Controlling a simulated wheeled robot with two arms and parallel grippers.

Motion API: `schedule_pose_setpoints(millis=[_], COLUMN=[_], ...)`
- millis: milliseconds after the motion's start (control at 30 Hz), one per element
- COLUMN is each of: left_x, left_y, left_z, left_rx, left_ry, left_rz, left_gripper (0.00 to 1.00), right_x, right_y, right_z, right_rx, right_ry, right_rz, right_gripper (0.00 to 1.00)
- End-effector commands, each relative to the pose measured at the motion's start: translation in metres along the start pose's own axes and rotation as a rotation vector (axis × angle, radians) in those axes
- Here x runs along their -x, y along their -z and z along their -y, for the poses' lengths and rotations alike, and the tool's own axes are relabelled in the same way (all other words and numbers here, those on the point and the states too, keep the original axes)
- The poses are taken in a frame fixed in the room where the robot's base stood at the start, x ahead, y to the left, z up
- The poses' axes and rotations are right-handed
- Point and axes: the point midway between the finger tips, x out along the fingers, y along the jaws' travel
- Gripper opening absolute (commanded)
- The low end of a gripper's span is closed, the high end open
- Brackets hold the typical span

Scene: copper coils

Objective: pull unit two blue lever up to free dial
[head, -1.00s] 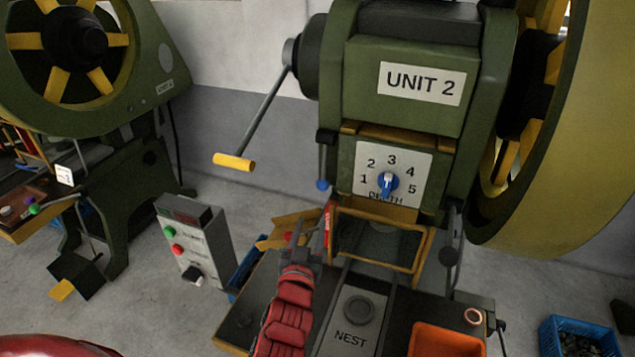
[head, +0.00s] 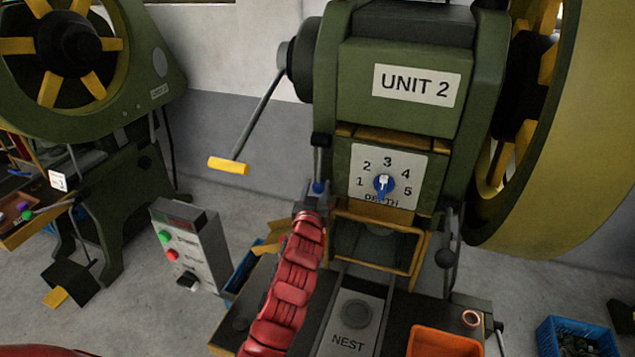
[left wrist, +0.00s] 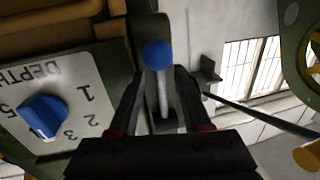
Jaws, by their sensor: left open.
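The blue lever (head: 318,187) hangs on the left side of the green UNIT 2 press, its ball knob at the lower end of a thin shaft. In the left wrist view the blue knob (left wrist: 158,55) and pale shaft appear upside down. My left gripper (head: 309,202) is just below the knob. In the left wrist view my left gripper (left wrist: 159,74) is open, its fingers either side of the lever; contact cannot be told. The blue depth dial (head: 384,184) sits right of the lever on a white plate numbered 1 to 5. My right gripper is out of view.
A yellow-handled crank (head: 229,165) sticks out left of the press. A yellow-framed guard (head: 378,268) stands below the dial. A grey control box (head: 190,245) stands left.

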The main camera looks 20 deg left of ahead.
Motion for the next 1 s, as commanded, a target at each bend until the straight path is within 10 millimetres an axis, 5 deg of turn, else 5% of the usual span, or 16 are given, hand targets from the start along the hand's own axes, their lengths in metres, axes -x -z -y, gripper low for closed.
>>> schedule_pose_setpoints(millis=[467, 733, 1000], left_x=[-0.0111, -0.0109, -0.0108], left_y=[-0.0009, -0.0011, -0.0028], left_z=[0.0, 0.0, 0.0001], left_rx=[0.0, 0.0, 0.0], left_ry=[0.0, 0.0, 0.001], left_rz=[0.002, 0.002, 0.006], left_gripper=[0.48, 0.0, 0.0], right_x=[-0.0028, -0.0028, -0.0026], right_y=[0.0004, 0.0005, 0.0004], right_z=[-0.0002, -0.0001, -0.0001], right_rx=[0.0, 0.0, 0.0], right_ry=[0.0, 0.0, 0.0], right_rz=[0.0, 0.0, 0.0], right_gripper=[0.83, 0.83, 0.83])
